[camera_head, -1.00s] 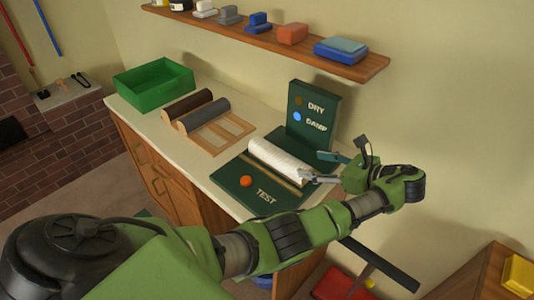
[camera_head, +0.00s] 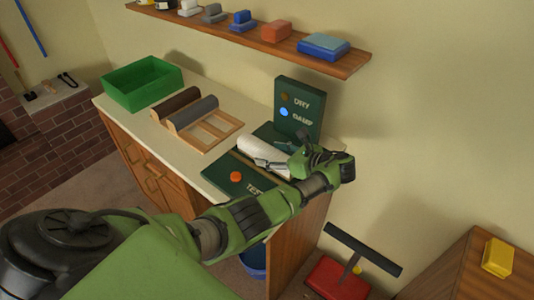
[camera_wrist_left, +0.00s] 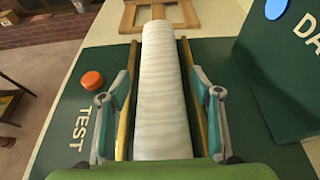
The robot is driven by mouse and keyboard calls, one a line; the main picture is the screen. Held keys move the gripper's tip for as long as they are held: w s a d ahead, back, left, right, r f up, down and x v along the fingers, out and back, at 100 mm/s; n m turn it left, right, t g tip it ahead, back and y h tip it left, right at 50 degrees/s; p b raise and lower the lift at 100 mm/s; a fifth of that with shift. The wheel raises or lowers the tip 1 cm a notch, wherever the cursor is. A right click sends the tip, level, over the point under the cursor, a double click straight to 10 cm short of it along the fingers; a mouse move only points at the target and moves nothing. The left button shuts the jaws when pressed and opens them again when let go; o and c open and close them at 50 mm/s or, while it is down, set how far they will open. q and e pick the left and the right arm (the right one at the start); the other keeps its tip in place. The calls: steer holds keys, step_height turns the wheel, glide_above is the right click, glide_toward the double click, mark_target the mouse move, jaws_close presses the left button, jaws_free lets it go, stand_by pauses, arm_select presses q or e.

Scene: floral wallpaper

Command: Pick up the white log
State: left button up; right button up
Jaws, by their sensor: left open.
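The white log (camera_head: 262,155) lies on the green test board (camera_head: 224,174) on the counter. In the left wrist view the white log (camera_wrist_left: 160,95) runs lengthwise away from me between two yellowish rails. My left gripper (camera_head: 272,155) is over the log's near part in the head view. In the left wrist view its two fingers (camera_wrist_left: 160,105) are open, one on each side of the log, with small gaps between them and it. The board's upright panel (camera_head: 298,108) reads DRY and DAMP, with the blue DAMP light lit. My right gripper is not in view.
An orange button (camera_head: 236,176) sits on the board left of the log. A wooden rack (camera_head: 222,125) holds a dark log (camera_head: 180,105) and a grey log (camera_head: 194,114). A green bin (camera_head: 143,83) stands at the counter's far left. A shelf (camera_head: 350,64) hangs above.

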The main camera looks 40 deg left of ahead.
arm_select(q)
steer(key=c, duration=1.5)
jaws_close()
steer(key=shift+r, duration=0.1)
